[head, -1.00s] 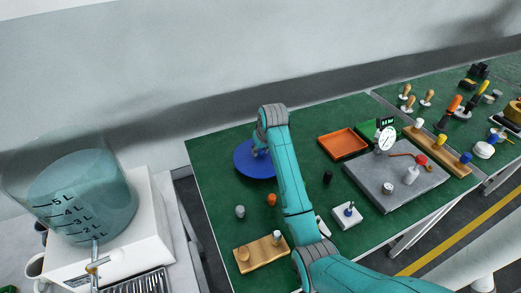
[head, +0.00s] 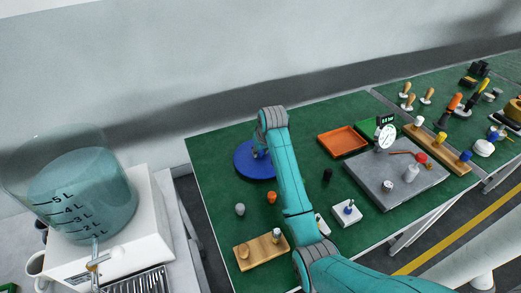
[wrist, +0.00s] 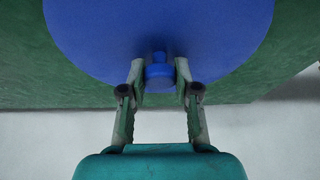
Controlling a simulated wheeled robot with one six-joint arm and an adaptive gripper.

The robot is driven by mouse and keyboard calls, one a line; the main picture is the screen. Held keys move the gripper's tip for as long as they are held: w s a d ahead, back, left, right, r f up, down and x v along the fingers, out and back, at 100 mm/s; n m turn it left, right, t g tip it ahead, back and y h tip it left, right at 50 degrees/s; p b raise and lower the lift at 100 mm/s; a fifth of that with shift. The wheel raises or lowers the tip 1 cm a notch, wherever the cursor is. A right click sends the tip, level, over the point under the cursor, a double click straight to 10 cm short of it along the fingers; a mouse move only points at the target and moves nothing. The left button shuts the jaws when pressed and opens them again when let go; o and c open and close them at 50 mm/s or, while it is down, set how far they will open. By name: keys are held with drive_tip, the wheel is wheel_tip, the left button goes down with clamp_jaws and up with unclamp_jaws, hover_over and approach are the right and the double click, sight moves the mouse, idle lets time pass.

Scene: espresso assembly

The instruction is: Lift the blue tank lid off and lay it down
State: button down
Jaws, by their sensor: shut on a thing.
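The blue tank lid (head: 250,165) is a round disc at the back left of the green table, on or just above its surface; I cannot tell which. In the wrist view the lid (wrist: 158,30) fills the upper middle, with a small blue knob (wrist: 159,74) at its near side. My gripper (wrist: 159,80) has its fingers on either side of that knob and is shut on it. In the head view my gripper is mostly hidden behind my arm. The clear tank (head: 80,195) with litre marks stands at the left, its top without the lid.
The tank stands on a white machine (head: 150,215). On the green table (head: 215,165) are an orange tray (head: 343,141), a wooden board (head: 261,250), a grey slab (head: 375,185) and several small parts. A grey wall runs behind the table.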

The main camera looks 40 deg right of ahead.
drive_tip(key=shift+f, duration=0.2)
drive_tip(key=c, duration=0.8)
unclamp_jaws()
drive_tip(key=shift+o, duration=0.2)
drive_tip(key=v, duration=1.2)
